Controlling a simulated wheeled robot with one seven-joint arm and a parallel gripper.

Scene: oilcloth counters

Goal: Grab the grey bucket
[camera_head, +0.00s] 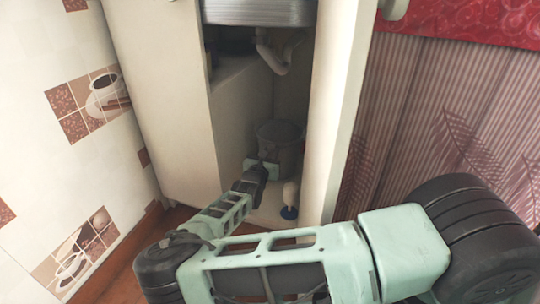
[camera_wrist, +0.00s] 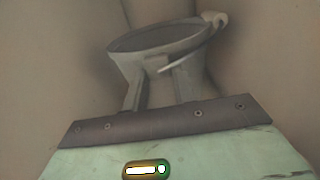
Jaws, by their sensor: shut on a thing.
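The grey bucket (camera_head: 281,138) stands upright inside the open under-sink cabinet, toward the back. In the wrist view the bucket (camera_wrist: 165,52) fills the upper middle, its open rim toward the top and a light handle fitting at its right. My gripper (camera_head: 262,165) reaches into the cabinet from the front and meets the bucket's near side. In the wrist view my gripper's fingers (camera_wrist: 160,78) are shut on the bucket's near wall. The bucket's base is hidden behind the gripper.
A white and blue item (camera_head: 290,195) stands on the cabinet floor right of my gripper. The sink bowl (camera_head: 258,11) and drain pipe (camera_head: 272,55) hang above the bucket. The open cabinet door (camera_head: 345,110) stands to the right, and a cabinet panel (camera_head: 165,100) to the left.

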